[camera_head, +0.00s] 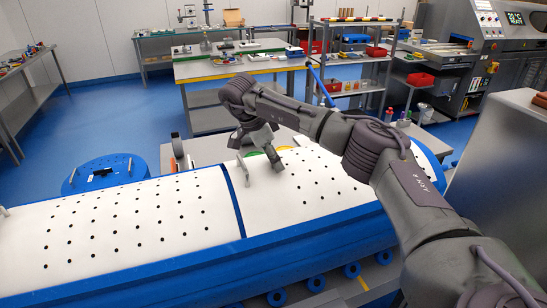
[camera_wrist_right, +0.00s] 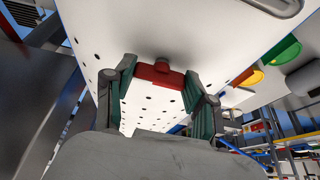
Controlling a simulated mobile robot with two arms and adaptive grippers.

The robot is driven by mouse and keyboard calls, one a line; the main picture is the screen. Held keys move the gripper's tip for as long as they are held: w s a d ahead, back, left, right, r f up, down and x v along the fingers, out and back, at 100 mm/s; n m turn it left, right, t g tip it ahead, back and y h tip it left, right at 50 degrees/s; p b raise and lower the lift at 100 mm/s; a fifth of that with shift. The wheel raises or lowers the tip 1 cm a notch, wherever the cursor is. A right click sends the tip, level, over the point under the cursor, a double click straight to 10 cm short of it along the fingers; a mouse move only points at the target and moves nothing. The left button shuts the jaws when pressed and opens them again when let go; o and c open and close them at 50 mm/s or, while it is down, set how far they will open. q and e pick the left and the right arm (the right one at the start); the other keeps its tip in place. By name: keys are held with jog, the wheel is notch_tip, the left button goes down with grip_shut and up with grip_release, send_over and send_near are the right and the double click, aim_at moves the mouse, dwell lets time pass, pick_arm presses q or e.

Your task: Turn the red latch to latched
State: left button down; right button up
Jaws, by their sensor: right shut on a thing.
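The red latch (camera_wrist_right: 160,75) is a short red bar on a round pivot, mounted on the white perforated face of a tub carrier (camera_wrist_right: 90,25). In the right wrist view it lies across, between the green-padded fingers of my right gripper (camera_wrist_right: 160,80), which is shut on it. My left gripper is not in view.
A green part (camera_wrist_right: 285,53) and a yellow part (camera_wrist_right: 248,76) sit to the right of the latch in the wrist view. A second white carrier cover (camera_head: 130,220) lies at left in the head view. A blue round lid (camera_head: 103,172) and a workbench (camera_head: 235,68) stand behind.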

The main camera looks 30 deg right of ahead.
jog(key=shift+r, duration=0.1)
jog(key=o, duration=1.2)
jog(key=shift+c, duration=0.2)
jog(key=v, duration=1.2)
jog(key=shift+w+a, duration=0.1)
